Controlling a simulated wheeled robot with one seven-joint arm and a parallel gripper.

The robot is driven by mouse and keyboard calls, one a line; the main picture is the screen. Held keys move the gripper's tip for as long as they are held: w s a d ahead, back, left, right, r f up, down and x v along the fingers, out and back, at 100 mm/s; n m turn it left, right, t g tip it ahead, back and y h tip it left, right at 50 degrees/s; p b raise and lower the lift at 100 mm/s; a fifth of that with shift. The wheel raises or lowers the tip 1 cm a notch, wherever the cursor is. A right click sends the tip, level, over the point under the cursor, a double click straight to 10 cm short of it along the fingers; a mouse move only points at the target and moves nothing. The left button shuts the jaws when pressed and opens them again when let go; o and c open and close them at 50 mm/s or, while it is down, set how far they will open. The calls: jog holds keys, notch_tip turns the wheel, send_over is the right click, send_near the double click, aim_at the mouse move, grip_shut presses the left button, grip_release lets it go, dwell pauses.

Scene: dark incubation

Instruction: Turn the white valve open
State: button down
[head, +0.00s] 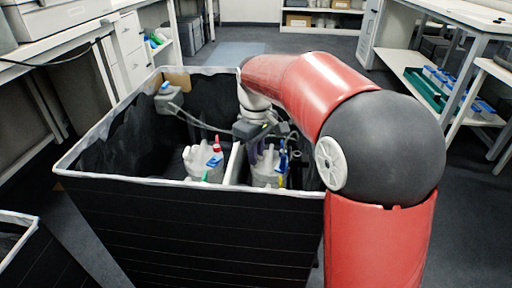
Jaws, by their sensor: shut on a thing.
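My gripper (262,146) points down into the right compartment of the black bin (200,222), at the top of a pale vessel (267,170). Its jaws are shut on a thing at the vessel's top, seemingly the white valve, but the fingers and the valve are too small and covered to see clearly. Blue (283,160) and yellow (282,182) fittings show on this vessel. A second pale vessel (196,165) stands in the left compartment with red, blue and green fittings, apart from my gripper.
A white divider (235,162) splits the bin close to my gripper. A grey device (168,98) with cables sits at the bin's back left. White-rimmed bin walls surround the vessels. Benches stand left and right, and another bin (35,255) is at the lower left.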

jog(key=n+p, duration=0.2)
jog(key=n, duration=0.4)
dwell(0.6)
jog(key=c, duration=1.7)
grip_release()
notch_tip(320, 180, up, 8)
jog(key=shift+f, duration=0.1)
jog(key=shift+s, duration=0.1)
